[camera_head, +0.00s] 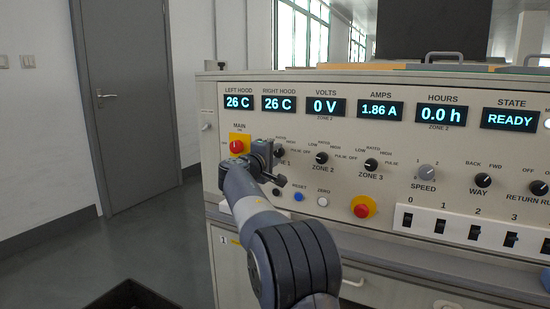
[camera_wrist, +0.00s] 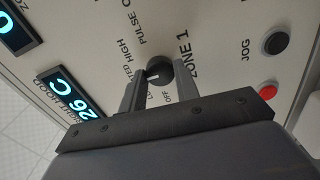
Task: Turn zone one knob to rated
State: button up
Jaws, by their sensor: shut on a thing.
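The zone 1 knob (camera_wrist: 161,69) is a round black knob on the light panel, with LOW, RATED, HIGH, PULSE and OFF printed around it. My gripper (camera_wrist: 159,78) is shut on it, one finger on each side. A short white mark on the knob points left in the wrist view, toward the RATED and LOW side; I cannot tell exactly which label it meets. In the head view my gripper (camera_head: 272,160) covers part of the ZONE 1 label, and the zone 1 knob (camera_head: 280,150) shows just beyond it.
The red main switch (camera_head: 237,146) on a yellow plate is close to my gripper's left. Zone 2 (camera_head: 321,158) and zone 3 (camera_head: 371,165) knobs sit to the right. A red button (camera_head: 362,208) and blue reset button (camera_head: 299,197) are below. The state display (camera_head: 510,119) reads READY.

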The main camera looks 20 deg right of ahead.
jog(key=o, duration=1)
jog(key=v, duration=1)
jog(key=shift+s+a+p, duration=0.25)
jog(key=shift+a+p, duration=0.05)
jog(key=shift+p, duration=0.1)
jog(key=x, duration=1)
jog(key=shift+w+d+b, duration=0.3)
jog(key=shift+b, duration=0.1)
